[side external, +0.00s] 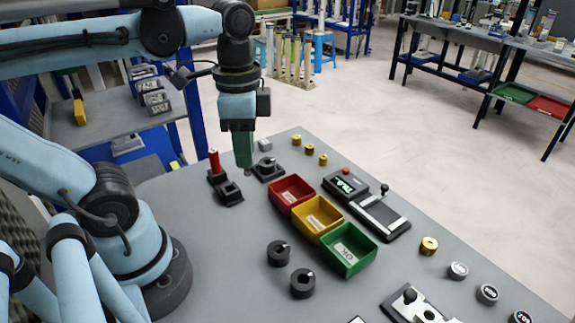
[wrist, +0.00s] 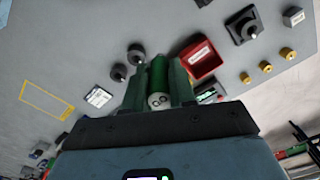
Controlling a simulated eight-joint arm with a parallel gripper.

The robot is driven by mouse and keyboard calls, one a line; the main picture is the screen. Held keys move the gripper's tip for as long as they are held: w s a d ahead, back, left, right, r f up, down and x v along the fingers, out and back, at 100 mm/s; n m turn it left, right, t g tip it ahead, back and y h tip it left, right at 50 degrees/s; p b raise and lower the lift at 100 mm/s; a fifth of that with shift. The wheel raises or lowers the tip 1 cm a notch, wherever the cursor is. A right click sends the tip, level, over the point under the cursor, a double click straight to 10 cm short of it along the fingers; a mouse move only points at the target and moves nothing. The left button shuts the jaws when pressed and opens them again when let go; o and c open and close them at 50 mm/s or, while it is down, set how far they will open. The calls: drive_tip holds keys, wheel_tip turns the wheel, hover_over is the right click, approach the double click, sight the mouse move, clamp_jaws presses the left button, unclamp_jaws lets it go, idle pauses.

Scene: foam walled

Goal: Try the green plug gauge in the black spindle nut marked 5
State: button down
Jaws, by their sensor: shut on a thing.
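My gripper (side external: 243,158) is shut on the green plug gauge (wrist: 158,74), a green cylinder with a pale, dark-marked end, seen between the fingers in the wrist view. In the side view the fingers mostly hide the gauge, and my gripper is above the far part of the table, near a small black stand. Two black spindle nuts stand on the table, one farther back (side external: 278,253) and one nearer (side external: 303,283); they also show in the wrist view (wrist: 135,53) (wrist: 118,72). I cannot read their numbers. The gauge is apart from both.
Red (side external: 291,193), yellow (side external: 317,217) and green (side external: 348,249) trays stand mid-table. A black stand with a red handle (side external: 214,163) is left of my gripper. A display box (side external: 345,184), brass pieces (side external: 309,150) and round gauges (side external: 458,270) line the right side. Bare table lies left of the nuts.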

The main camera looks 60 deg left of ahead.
drive_tip(key=shift+r, duration=2.75)
drive_tip(key=w+a+f+n, duration=0.6)
drive_tip(key=w+a+f, duration=0.4)
drive_tip(key=a, duration=0.5)
drive_tip(key=w, duration=0.2)
drive_tip(key=shift+w+f, duration=0.15)
drive_tip(key=shift+w, duration=0.15)
drive_tip(key=shift+f, duration=2.9)
drive_tip(key=shift+f, duration=1.3)
